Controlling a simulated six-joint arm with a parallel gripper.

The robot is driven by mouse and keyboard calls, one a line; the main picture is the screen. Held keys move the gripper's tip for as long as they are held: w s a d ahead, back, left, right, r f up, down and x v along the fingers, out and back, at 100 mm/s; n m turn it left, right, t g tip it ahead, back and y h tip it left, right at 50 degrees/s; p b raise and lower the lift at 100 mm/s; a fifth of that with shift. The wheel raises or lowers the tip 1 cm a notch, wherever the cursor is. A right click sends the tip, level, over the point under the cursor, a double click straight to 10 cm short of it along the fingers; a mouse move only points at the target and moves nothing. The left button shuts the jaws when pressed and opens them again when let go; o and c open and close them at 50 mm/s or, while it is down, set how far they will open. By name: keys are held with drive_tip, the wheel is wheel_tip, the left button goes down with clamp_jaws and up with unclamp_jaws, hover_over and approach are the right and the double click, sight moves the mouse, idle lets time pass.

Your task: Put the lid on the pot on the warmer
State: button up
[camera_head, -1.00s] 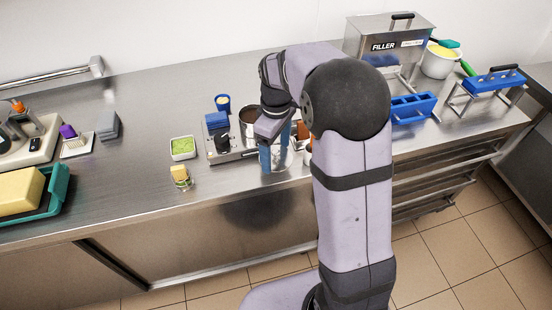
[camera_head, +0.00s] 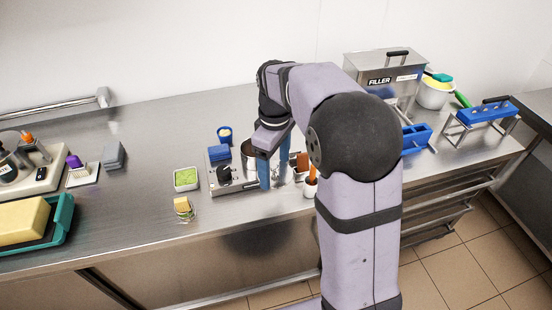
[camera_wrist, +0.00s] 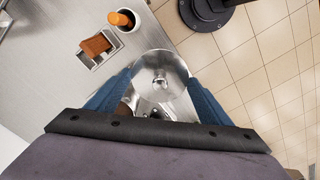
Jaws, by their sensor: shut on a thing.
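My gripper (camera_head: 275,172) is shut on the shiny round metal lid (camera_wrist: 160,65), with its blue fingers at opposite sides of the rim. In the wrist view the gripper (camera_wrist: 160,79) has the lid's small knob in the middle between the fingers. The warmer (camera_head: 224,189) is a flat metal unit with a black knob. The pot (camera_head: 246,148) is mostly hidden behind my gripper. I cannot tell the gap between lid and pot.
A white cup with an orange handle (camera_wrist: 122,19) and a small holder with a brown block (camera_wrist: 96,45) stand close beside the gripper. A tub of green stuff (camera_head: 186,178) and a yellow-topped glass (camera_head: 184,208) stand left of the warmer. A blue box (camera_head: 219,153) is behind it.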

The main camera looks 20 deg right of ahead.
drive_tip(key=p, duration=0.2)
drive_tip(key=r+p, duration=0.1)
drive_tip(key=shift+s+a+r+p, duration=0.1)
drive_tip(key=shift+s+a+p, duration=0.15)
drive_tip(key=shift+s+p, duration=0.15)
drive_tip(key=shift+w+a+r+p, duration=0.1)
drive_tip(key=shift+p, duration=0.9)
drive_tip(key=w+p, duration=0.1)
drive_tip(key=p, duration=0.2)
drive_tip(key=shift+a+r+p, duration=0.1)
drive_tip(key=shift+a+p, duration=0.1)
drive_tip(key=shift+p, duration=0.15)
drive_tip(key=w+r+n+p, duration=0.1)
drive_tip(key=w+n+p, duration=0.1)
drive_tip(key=w, duration=0.5)
drive_tip(key=w+a+r+n+p, duration=0.1)
drive_tip(key=w+n+p, duration=0.2)
drive_tip(key=w, duration=0.3)
drive_tip(key=shift+w+a+r+n, duration=0.2)
drive_tip(key=shift+w+r+n, duration=0.2)
drive_tip(key=shift+n, duration=0.1)
drive_tip(key=shift+f, duration=0.25)
